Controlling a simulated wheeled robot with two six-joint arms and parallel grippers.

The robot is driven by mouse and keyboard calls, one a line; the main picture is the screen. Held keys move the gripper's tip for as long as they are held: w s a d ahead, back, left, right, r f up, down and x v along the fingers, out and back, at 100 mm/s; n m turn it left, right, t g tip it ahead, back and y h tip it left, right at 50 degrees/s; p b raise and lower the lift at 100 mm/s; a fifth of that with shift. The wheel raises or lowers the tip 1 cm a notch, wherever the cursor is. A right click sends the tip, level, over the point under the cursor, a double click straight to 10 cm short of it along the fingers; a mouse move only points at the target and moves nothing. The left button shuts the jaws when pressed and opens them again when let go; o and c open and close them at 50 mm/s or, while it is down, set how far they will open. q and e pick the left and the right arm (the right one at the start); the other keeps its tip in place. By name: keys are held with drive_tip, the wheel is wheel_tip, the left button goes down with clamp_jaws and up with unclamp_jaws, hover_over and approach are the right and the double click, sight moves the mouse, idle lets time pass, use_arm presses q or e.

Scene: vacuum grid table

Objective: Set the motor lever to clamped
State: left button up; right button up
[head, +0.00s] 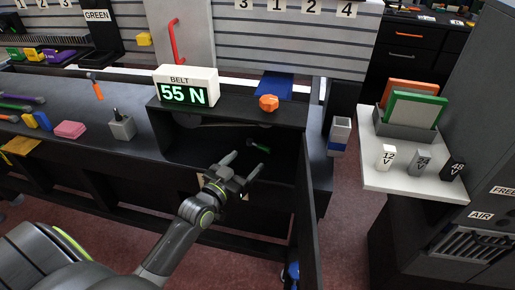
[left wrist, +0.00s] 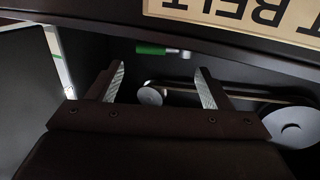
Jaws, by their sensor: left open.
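The motor lever, with a green grip (head: 260,147), is inside the open dark cabinet (head: 182,140) under the belt display. In the left wrist view the green grip (left wrist: 150,49) lies nearly sideways, with a short grey shank to its right. I cannot tell from its pose whether it is clamped. My left gripper (head: 244,162) is at the cabinet opening, open and empty, just short of the lever. In the left wrist view the fingers (left wrist: 160,75) point toward the lever, apart from it. My right gripper is not in view.
The belt display (head: 187,94) reads 55 N. A belt runs by a small pulley (left wrist: 150,96) and a larger pulley (left wrist: 295,126), near the fingers. The cabinet's open door (head: 306,220) stands right of my arm. An orange knob (head: 268,102) sits on top.

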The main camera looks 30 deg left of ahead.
sight(259, 148)
use_arm(q)
drive_tip(key=w, duration=0.6)
drive_tip(key=shift+d, duration=0.3)
drive_tip(key=shift+w, duration=0.65)
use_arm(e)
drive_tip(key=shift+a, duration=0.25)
